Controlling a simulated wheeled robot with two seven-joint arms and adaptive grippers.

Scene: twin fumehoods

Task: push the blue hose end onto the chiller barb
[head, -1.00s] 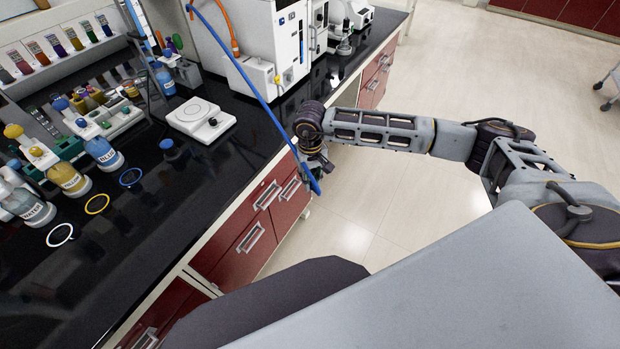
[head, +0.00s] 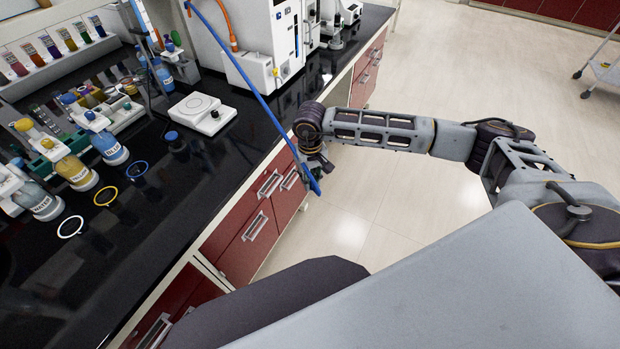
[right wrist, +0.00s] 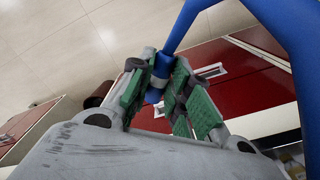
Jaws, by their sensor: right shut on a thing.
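My right gripper (head: 314,180) is shut on the blue hose (head: 247,80) near its lower end, off the front edge of the bench. In the right wrist view the green-padded fingers (right wrist: 163,88) pinch the blue hose end (right wrist: 160,72), and the hose loops away at the upper right (right wrist: 288,45). In the head view the hose runs up to the top left, beside an orange hose (head: 228,25). A white machine with a lower box (head: 253,71), seemingly the chiller, stands at the back of the bench. A small fitting (head: 277,72) shows on its side, too small to identify surely. My left gripper is out of view.
The black bench top (head: 150,235) carries a white hotplate (head: 200,113), labelled bottles (head: 108,147) and coloured rings (head: 105,196). Red drawers (head: 245,250) with metal handles lie below its edge. The floor (head: 400,220) to the right is open, with a cart (head: 603,72) far off.

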